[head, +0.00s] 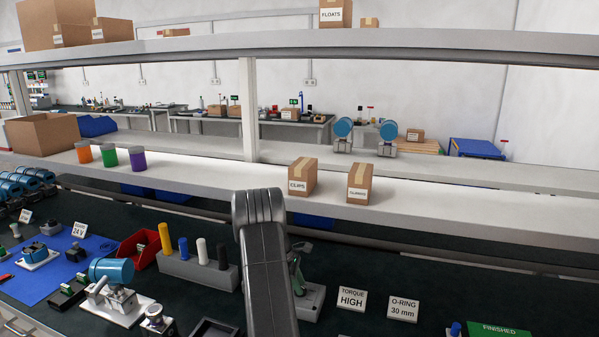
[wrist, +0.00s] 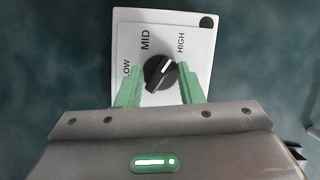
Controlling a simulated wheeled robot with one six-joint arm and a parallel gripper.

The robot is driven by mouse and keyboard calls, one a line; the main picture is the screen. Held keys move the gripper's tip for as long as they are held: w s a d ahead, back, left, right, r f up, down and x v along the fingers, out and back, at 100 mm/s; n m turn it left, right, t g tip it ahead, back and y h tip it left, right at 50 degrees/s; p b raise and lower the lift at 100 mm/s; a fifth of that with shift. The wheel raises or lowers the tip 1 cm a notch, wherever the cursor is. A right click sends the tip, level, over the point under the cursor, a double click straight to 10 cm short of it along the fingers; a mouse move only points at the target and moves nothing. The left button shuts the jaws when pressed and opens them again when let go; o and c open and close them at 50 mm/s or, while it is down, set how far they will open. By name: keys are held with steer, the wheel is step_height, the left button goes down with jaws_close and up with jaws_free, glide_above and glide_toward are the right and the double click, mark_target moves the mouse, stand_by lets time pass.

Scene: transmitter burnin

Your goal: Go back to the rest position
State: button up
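In the wrist view my gripper (wrist: 161,67) is open, with one green finger on each side of a black knob (wrist: 160,73). A narrow gap seems to show between the fingers and the knob, but I cannot tell how far above it the tips are. The knob sits on a white plate (wrist: 125,35) marked LOW, MID and HIGH. Its white pointer line is turned up and right, towards HIGH. In the head view my grey arm reaches over the bench, and I cannot make out the gripper clearly behind it.
A grey holder (head: 180,265) with several coloured pegs and a red bin (head: 138,248) stand left of my arm. TORQUE HIGH (head: 352,299) and O-RING (head: 403,308) signs stand right. A shelf (head: 440,215) with CLIPS (head: 302,177) and another box (head: 360,183) runs behind.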

steer(key=shift+n+t, duration=0.4)
steer(key=shift+n, duration=0.6)
